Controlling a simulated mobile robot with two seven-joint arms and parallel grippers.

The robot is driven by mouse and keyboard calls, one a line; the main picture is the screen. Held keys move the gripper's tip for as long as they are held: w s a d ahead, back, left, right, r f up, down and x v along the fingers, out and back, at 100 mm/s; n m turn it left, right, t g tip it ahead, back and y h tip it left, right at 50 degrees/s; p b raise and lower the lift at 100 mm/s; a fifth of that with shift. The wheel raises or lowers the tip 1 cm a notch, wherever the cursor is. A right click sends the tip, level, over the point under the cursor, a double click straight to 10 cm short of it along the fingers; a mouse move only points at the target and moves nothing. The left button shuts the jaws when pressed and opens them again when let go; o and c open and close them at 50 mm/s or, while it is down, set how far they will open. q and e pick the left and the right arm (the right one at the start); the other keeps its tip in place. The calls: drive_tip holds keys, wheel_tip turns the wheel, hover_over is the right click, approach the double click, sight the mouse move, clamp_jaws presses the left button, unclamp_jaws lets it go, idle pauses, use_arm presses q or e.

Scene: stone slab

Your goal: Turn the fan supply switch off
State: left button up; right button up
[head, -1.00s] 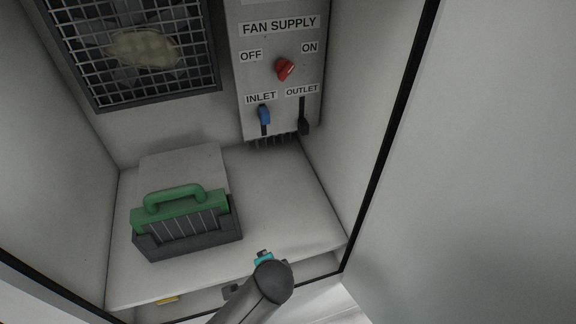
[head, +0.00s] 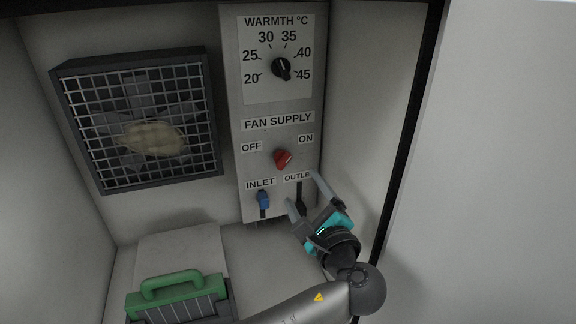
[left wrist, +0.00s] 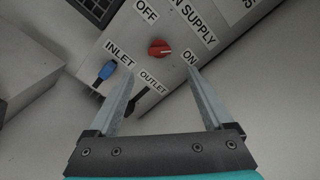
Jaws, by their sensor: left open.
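The fan supply switch is a red knob (head: 283,159) on the grey panel (head: 229,132), between the OFF label (head: 251,147) at its left and the ON label (head: 306,139) at its right. Its pointer end leans toward ON. In the left wrist view the red knob (left wrist: 159,49) shows ahead of the fingers. My left gripper (head: 302,188) is open and empty, just below and right of the knob, in front of the OUTLET label. It does not touch the knob. My right gripper is not in view.
Below the knob are a blue INLET lever (head: 263,199) and a dark OUTLET lever (left wrist: 134,103). A black warmth dial (head: 281,68) sits above. A caged fan (head: 140,122) hangs at left, and a green-handled box (head: 178,297) stands below.

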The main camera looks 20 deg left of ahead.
sight(282, 159)
use_arm(q)
drive_tip(key=x, duration=1)
drive_tip(key=shift+w+a, duration=0.15)
clamp_jaws()
